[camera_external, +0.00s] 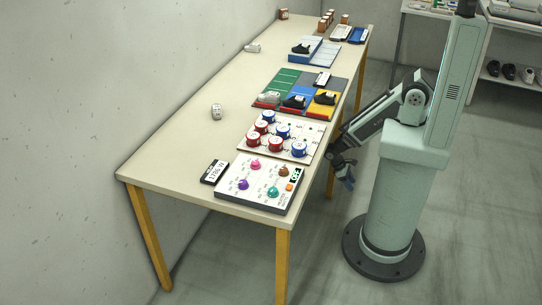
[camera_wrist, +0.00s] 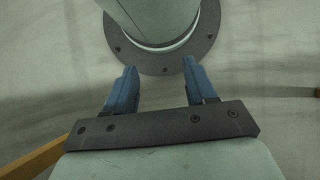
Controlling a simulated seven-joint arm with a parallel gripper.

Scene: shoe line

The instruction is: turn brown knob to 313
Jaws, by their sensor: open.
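The brown knob (camera_external: 284,170) sits at the upper right of a white control panel (camera_external: 235,197) at the near end of the table. The panel also bears a pink knob (camera_external: 255,163), a purple knob (camera_external: 243,184), a teal knob (camera_external: 272,192) and an orange square (camera_external: 290,187). A small dark display (camera_external: 296,174) is beside the brown knob; its digits are too small to read. My gripper (camera_external: 347,178) hangs off the table's right side, apart from the panel. In the wrist view my gripper (camera_wrist: 158,85) is open and empty, its blue fingers above the floor.
A black-framed display (camera_external: 214,172) reading about 1786 W lies left of the panel. A board with red and blue round pieces (camera_external: 298,148) stands behind it. Coloured trays with shoes (camera_external: 272,88) are farther back. The table's left side (camera_external: 170,150) is mostly clear.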

